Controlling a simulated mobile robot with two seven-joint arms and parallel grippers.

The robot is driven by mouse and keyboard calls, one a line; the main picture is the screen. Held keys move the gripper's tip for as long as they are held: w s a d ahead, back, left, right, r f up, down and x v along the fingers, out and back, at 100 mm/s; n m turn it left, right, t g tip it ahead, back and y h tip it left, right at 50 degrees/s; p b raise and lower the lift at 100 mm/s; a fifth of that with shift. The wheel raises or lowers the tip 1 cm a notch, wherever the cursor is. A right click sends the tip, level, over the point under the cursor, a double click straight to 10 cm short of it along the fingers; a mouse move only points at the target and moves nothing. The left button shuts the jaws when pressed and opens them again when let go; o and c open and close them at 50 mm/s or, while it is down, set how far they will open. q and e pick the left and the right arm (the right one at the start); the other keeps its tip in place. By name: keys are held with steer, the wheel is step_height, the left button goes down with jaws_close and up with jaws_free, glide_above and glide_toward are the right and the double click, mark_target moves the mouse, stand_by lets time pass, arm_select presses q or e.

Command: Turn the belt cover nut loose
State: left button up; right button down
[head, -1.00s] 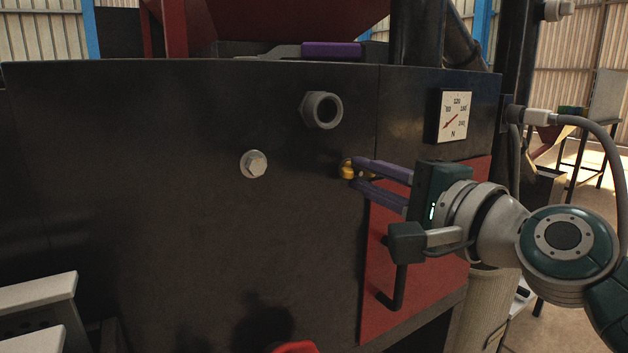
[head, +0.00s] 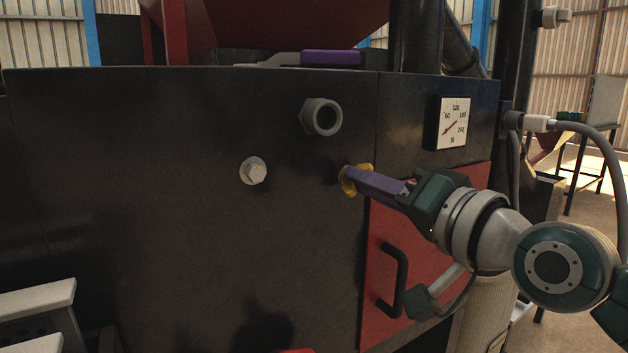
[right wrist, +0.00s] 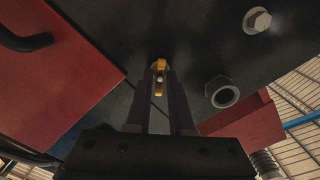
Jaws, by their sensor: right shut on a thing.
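The yellow brass nut (head: 346,186) sits on the dark machine face, just left of the top corner of the red belt cover (head: 384,325). My right gripper (head: 358,181) comes in from the right with its purple fingers on the nut, seen edge-on so one finger mostly hides the other. In the right wrist view the nut (right wrist: 160,66) lies between the tips of the two fingers (right wrist: 160,82), with a small round grey end in its middle. The fingers are shut on it.
A black handle (head: 401,280) stands out from the red cover below my right wrist. A hollow grey hex fitting (head: 321,117) and a hex bolt (head: 254,171) stick out left of the nut. A dial gauge (head: 454,123) is at upper right.

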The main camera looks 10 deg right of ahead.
steer(key=shift+n, duration=0.5)
steer(key=c, duration=0.9)
jaws_free()
steer(key=p+v, duration=0.2)
steer(key=v, duration=0.8)
